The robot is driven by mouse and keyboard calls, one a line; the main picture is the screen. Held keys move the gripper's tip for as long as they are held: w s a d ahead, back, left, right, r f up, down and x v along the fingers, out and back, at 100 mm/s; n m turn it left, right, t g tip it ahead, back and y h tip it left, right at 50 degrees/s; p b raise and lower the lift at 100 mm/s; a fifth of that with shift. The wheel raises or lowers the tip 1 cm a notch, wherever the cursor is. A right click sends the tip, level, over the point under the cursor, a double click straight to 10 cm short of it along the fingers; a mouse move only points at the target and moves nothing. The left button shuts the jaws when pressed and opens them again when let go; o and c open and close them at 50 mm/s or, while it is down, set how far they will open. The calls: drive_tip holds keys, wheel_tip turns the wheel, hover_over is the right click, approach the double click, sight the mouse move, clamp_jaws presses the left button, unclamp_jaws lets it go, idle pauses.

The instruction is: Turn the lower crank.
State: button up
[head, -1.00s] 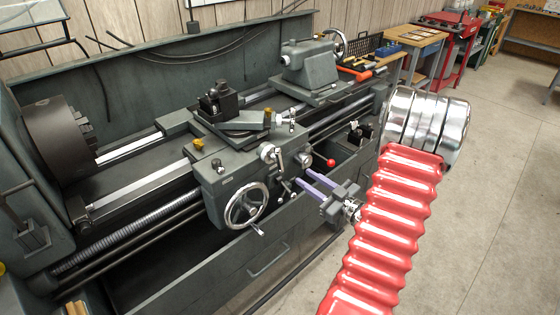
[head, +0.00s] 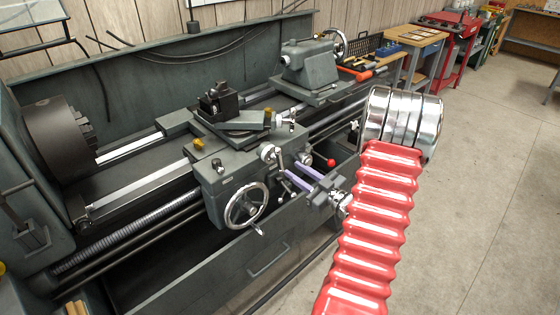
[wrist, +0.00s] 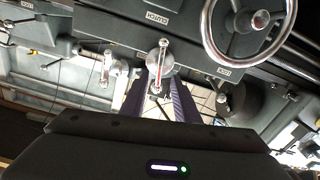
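The lower crank (head: 280,160) is a small silver crank on the front of the lathe's carriage (head: 225,172), above and to the right of the handwheel. My gripper (head: 291,171) has two purple fingers pointing at this crank from the front. They are apart. The wrist view appears upside down; there a silver crank (wrist: 160,67) shows at the far end of the gap between the fingers (wrist: 159,88). I cannot tell how deep it sits between them or whether they touch it.
The large handwheel (head: 246,204) is left of my gripper and shows at right in the wrist view (wrist: 248,22). A red-knobbed lever (head: 331,162) is close on the right. A smaller crank (head: 290,120) sits above. Open floor (head: 480,190) lies to the right.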

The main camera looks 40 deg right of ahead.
sight(281, 162)
drive_tip(key=w, duration=0.8)
drive_tip(key=shift+w+a, duration=0.1)
drive_tip(key=shift+w, duration=0.1)
drive_tip(key=shift+c, duration=0.4)
clamp_jaws()
